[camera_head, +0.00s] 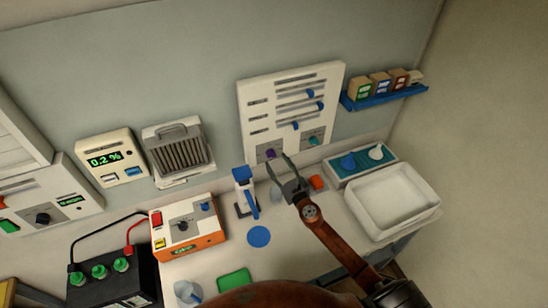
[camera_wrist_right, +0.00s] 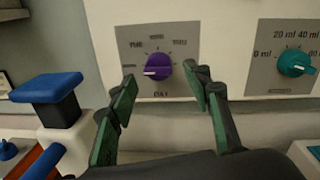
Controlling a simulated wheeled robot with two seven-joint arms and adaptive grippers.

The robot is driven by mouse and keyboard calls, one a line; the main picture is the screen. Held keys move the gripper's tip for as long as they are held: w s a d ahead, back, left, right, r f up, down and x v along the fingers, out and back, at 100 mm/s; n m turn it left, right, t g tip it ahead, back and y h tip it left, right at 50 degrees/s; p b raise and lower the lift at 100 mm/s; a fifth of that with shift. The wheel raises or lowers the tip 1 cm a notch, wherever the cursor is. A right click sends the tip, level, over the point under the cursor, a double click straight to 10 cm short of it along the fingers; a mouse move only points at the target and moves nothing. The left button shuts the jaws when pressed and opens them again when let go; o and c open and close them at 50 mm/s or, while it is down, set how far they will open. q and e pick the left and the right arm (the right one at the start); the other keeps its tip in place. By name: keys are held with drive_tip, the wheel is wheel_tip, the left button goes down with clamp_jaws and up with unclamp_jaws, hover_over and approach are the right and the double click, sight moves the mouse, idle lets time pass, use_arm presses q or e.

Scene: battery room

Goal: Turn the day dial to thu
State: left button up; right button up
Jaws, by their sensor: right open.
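The purple day dial (camera_wrist_right: 158,70) sits on a grey plate marked DAY, low on the white wall panel (camera_head: 255,100). In the right wrist view its white pointer mark faces left. Small labels surround it; one at upper right seems to read THU, but the print is blurred. The dial also shows in the head view (camera_head: 270,154). My right gripper (camera_head: 279,162) is open and empty in front of the panel. In the right wrist view its fingers stand on either side of the dial, apparently short of touching it. My left gripper is out of view.
A teal dial (camera_wrist_right: 296,62) is right of the day dial. A blue-topped dispenser (camera_head: 243,178) stands close left of my right gripper. A white basin (camera_head: 393,200) and a teal-topped tray (camera_head: 361,164) are to the right. An orange-fronted box (camera_head: 188,228) stands left.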

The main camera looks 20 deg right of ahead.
sight(273, 157)
drive_tip(key=shift+w+a, duration=0.15)
drive_tip(key=shift+w, duration=1.7)
drive_tip(key=c, duration=0.8)
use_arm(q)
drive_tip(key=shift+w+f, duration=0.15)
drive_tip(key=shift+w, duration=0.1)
use_arm(e)
drive_tip(key=c, duration=0.3)
